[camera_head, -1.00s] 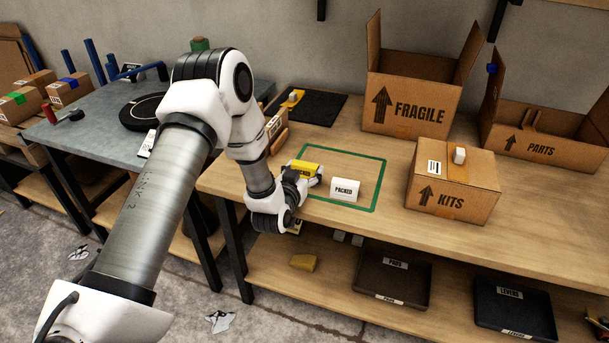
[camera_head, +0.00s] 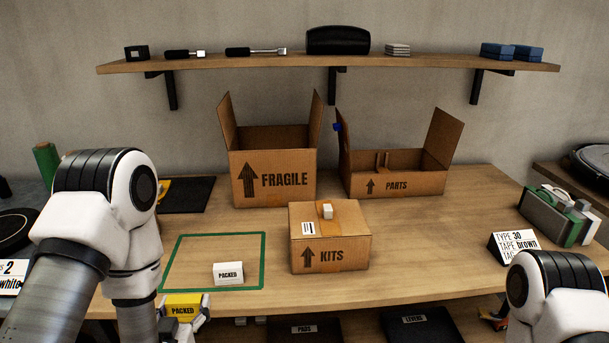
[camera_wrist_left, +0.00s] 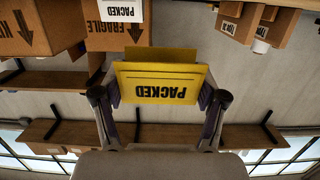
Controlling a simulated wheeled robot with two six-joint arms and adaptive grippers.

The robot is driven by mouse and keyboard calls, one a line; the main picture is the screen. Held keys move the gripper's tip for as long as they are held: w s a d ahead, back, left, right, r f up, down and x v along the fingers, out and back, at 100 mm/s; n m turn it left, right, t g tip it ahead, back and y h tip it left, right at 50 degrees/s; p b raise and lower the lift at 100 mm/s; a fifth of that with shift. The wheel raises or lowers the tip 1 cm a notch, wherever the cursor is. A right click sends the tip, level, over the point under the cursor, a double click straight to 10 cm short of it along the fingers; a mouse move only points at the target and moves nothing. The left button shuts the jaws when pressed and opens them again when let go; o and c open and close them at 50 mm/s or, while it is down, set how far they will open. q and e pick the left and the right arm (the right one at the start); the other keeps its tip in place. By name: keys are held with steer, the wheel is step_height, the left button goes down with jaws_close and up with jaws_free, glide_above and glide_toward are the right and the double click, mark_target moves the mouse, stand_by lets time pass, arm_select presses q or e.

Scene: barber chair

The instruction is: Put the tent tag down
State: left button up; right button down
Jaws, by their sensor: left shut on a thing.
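A yellow tent tag marked PACKED (camera_head: 183,308) is held in my left gripper (camera_head: 182,322) at the bench's front edge, just in front of the green outlined area's left part. In the left wrist view, which looks upside down, the yellow tag (camera_wrist_left: 160,84) sits between the two fingers (camera_wrist_left: 158,100), which are shut on it. A white tent tag marked PACKED (camera_head: 228,273) stands inside the green outline (camera_head: 264,262). My right gripper is out of view; only part of that arm shows at the lower right.
The KITS box (camera_head: 334,240) stands right of the outline, with a small white block (camera_head: 327,211) on top. Open FRAGILE (camera_head: 270,183) and PARTS (camera_head: 400,180) boxes stand behind. A lettered card (camera_head: 514,247) is at the right. The outline's left and back parts are clear.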

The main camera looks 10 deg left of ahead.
arm_select(q)
steer(key=shift+w+d+r+m+h+p, duration=1.85)
steer(key=shift+d+r+p, duration=1.55)
steer(key=shift+d+p, duration=2.05)
steer(key=s+a+f+n+y+b, duration=0.1)
steer(key=a+f+b, duration=0.1)
steer(key=a+b, duration=0.1)
steer(key=s+a+f+n+y+b, duration=0.1)
steer(key=a+f+b, duration=0.2)
steer(key=a+b, duration=0.1)
steer(key=s+a+f+n+y+b, duration=0.1)
steer(key=a+f+b, duration=0.1)
steer(key=b, duration=0.3)
steer(key=shift+s+a+f+n+y, duration=0.1)
steer(key=shift+s+a+n+y, duration=0.1)
steer(key=shift+a, duration=0.2)
steer(key=shift+s+a+f+n+y, duration=0.1)
steer(key=shift+s+a+y, duration=0.05)
steer(key=shift+a, duration=0.45)
steer(key=shift+r, duration=0.25)
